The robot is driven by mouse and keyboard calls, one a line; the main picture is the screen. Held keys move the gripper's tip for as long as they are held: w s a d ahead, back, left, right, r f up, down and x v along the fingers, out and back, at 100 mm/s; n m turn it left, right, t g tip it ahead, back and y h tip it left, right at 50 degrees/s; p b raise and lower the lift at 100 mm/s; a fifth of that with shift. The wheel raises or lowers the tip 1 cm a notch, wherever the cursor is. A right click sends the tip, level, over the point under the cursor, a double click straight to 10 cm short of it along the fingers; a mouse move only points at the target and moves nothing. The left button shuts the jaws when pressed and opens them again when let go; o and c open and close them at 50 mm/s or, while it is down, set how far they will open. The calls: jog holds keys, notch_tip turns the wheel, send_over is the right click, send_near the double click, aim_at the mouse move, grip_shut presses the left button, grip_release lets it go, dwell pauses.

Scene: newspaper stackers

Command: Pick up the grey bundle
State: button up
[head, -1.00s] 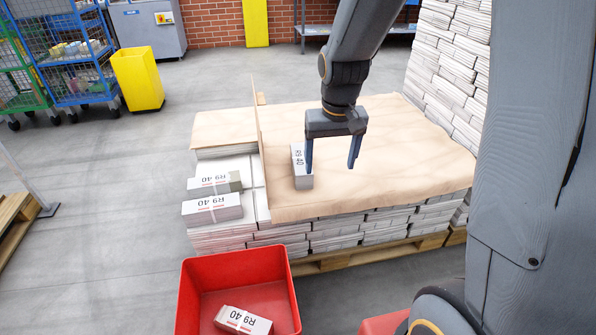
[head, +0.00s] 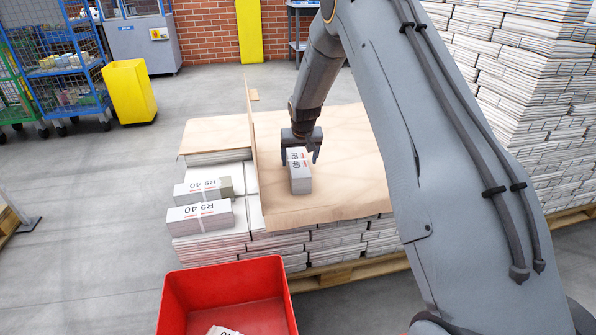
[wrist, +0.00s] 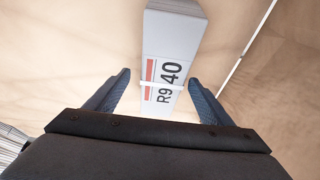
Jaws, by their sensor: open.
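A grey-sided bundle (head: 300,181) with a white top label reading R9 40 lies on the brown sheet (head: 346,190) covering the paper stack. My gripper (head: 300,157) is open at the bundle's far end in the head view. In the wrist view, the bundle (wrist: 176,45) lies in line with the gap of my gripper (wrist: 159,79), its lettered end between the fingertips. The fingers look apart from its sides, the right one closer. I cannot tell how far above the sheet the fingertips are.
An upright board (head: 254,150) stands left of the bundle. Two more R9 40 bundles (head: 201,215) (head: 203,188) lie left of it. A red crate (head: 175,300) with a bundle inside stands in front. A tall paper stack (head: 520,90) rises at right, behind my arm.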

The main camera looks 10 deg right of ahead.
jog(key=x, duration=0.4)
jog(key=shift+s+a+f, duration=0.2)
jog(key=shift+a+f, duration=0.05)
jog(key=shift+f, duration=0.25)
jog(key=shift+w+f+b, duration=0.2)
jog(key=shift+f+b, duration=0.1)
jog(key=shift+f, duration=0.05)
jog(key=c, duration=1.9)
jog(key=shift+r, duration=0.15)
grip_shut()
